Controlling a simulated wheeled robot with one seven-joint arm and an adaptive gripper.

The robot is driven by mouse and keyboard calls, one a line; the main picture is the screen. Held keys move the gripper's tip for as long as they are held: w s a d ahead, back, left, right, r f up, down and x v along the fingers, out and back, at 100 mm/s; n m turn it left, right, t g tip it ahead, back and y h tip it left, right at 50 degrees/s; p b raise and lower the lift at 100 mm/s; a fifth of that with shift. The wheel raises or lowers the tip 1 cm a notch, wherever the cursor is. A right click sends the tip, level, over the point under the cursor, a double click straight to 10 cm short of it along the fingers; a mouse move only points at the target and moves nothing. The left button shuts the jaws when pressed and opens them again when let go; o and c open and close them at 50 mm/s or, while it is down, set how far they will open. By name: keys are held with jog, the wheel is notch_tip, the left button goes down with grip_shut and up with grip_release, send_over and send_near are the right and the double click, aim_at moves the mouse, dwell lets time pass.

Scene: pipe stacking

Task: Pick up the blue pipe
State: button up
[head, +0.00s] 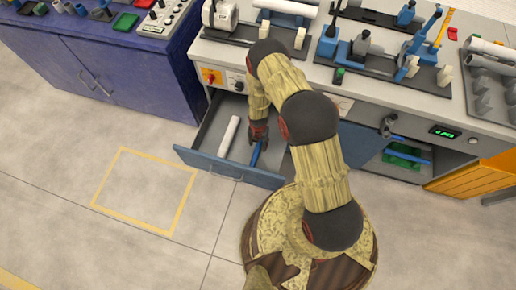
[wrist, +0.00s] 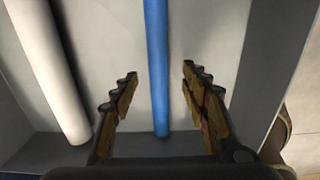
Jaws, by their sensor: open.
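The blue pipe (head: 256,153) lies in an open drawer, partly hidden by my arm in the head view. In the wrist view the blue pipe (wrist: 157,65) runs lengthwise down the middle of the picture. My gripper (wrist: 160,85) is open, with one finger on each side of the pipe and a gap to it on both sides. In the head view my gripper (head: 259,132) is inside the drawer area at the pipe's far end. I cannot tell how high above the drawer floor the fingertips are.
A white pipe (head: 229,136) lies left of the blue one, also in the wrist view (wrist: 50,70). The drawer front (head: 228,168) and side walls surround both. The workbench (head: 370,90) with its tools stands behind. A blue cabinet (head: 120,75) is at left; the floor there is clear.

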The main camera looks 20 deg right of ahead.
aim_at(258, 148)
notch_tip(258, 148, down, 5)
jog(key=shift+a+r+b, duration=0.15)
jog(key=shift+b, duration=0.85)
jog(key=shift+c, duration=0.6)
grip_shut()
